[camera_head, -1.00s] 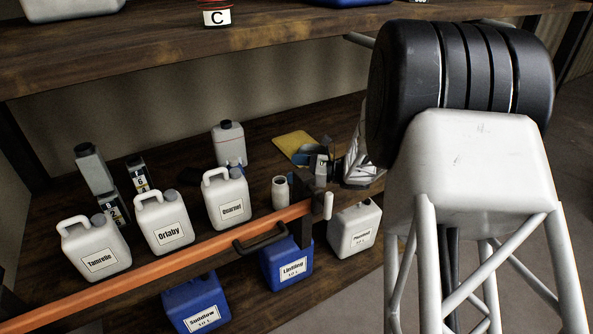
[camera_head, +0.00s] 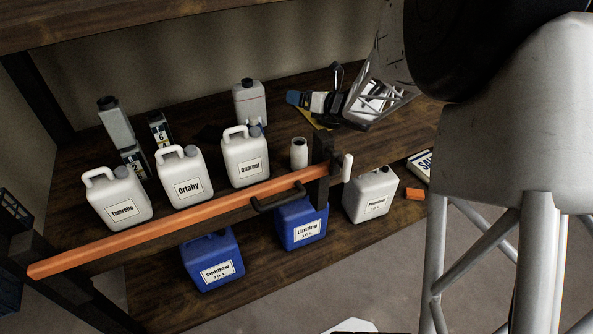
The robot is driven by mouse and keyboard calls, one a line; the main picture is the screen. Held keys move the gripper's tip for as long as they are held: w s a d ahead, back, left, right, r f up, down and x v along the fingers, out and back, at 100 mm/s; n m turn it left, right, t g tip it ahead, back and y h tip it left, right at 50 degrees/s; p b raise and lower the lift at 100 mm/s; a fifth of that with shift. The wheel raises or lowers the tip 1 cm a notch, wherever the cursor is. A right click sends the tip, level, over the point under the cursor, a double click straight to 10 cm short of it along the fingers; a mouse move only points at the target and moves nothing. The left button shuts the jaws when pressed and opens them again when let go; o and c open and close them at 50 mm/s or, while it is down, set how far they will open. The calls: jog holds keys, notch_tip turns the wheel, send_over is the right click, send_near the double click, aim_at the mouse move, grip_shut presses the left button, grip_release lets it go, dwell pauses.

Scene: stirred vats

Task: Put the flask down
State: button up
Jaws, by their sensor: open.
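My gripper (camera_head: 302,98) is at the right of the back part of the shelf, with blue, white and black parts showing. It is small in the picture, and I see nothing clearly held between its jaws. A white bottle with a dark cap and a thin red line (camera_head: 249,104) stands upright to its left, apart from it. A small white open-necked jar (camera_head: 299,153) stands in front of and below the gripper in the picture. I cannot tell for certain which of these is the flask. A yellow sheet (camera_head: 323,126) is mostly hidden beneath the gripper.
White canisters Tamrelle (camera_head: 121,201), Orlaby (camera_head: 185,178) and Quarnel (camera_head: 246,158) stand along the shelf front. An orange bar (camera_head: 190,226) crosses before them. Blue canisters (camera_head: 213,261) (camera_head: 301,225) and another white canister (camera_head: 370,194) sit lower. A grey container (camera_head: 116,124) stands back left.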

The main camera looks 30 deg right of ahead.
jog(key=s+a+r+m+g+h, duration=0.1)
jog(key=s+a+r+m+h, duration=0.35)
jog(key=m, duration=0.55)
jog(key=s+a+r+m+g+h, duration=0.1)
jog(key=s+r+m+h, duration=0.2)
jog(key=r+m+h, duration=0.55)
jog(key=s+a+f+m+g+y, duration=0.1)
jog(key=s+a+m+g, duration=0.2)
jog(key=s+m, duration=0.3)
jog(key=s+a+f+m+g+y, duration=0.1)
jog(key=s+a+m, duration=0.5)
jog(key=s, duration=0.7)
jog(key=s+a+f+m+g+y, duration=0.1)
jog(key=s+a+m+g+y, duration=0.2)
jog(key=s, duration=0.6)
jog(key=a+m+g, duration=0.2)
jog(key=m, duration=0.1)
jog(key=shift+s+a+g, duration=0.15)
jog(key=shift+g, duration=0.25)
